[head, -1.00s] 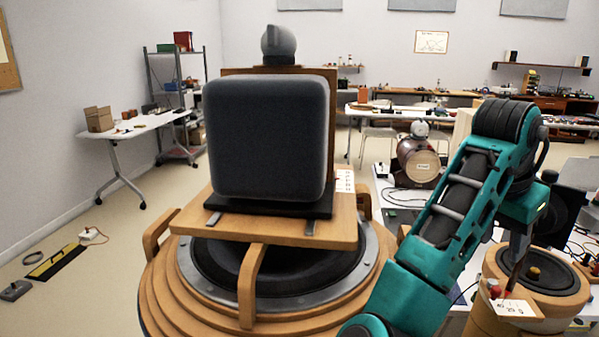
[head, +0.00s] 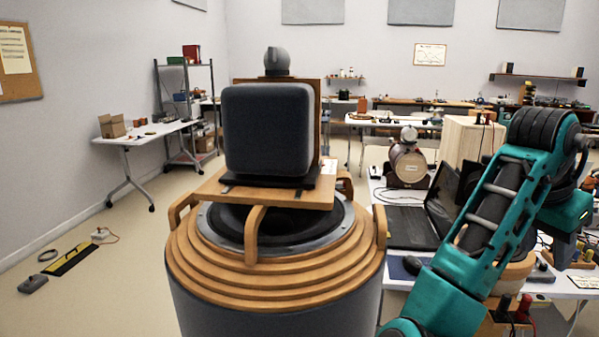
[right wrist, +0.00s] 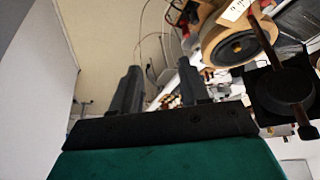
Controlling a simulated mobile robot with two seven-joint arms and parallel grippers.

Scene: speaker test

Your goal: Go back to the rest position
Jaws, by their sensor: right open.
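My right gripper (right wrist: 158,80) shows in the right wrist view, with its two dark fingers apart and nothing held between them. In the head view my teal right arm rises from the bottom centre-right to a bend at the upper right, then comes down over the right-hand bench. Its fingers cannot be made out clearly there. My left arm and gripper are not in view.
A large round speaker (head: 275,265) with wooden rings stands close in front, bearing a dark grey box-shaped speaker (head: 267,130) on a wooden board. A laptop (head: 412,228) lies on the cluttered bench at right. A white table (head: 150,134) stands at left.

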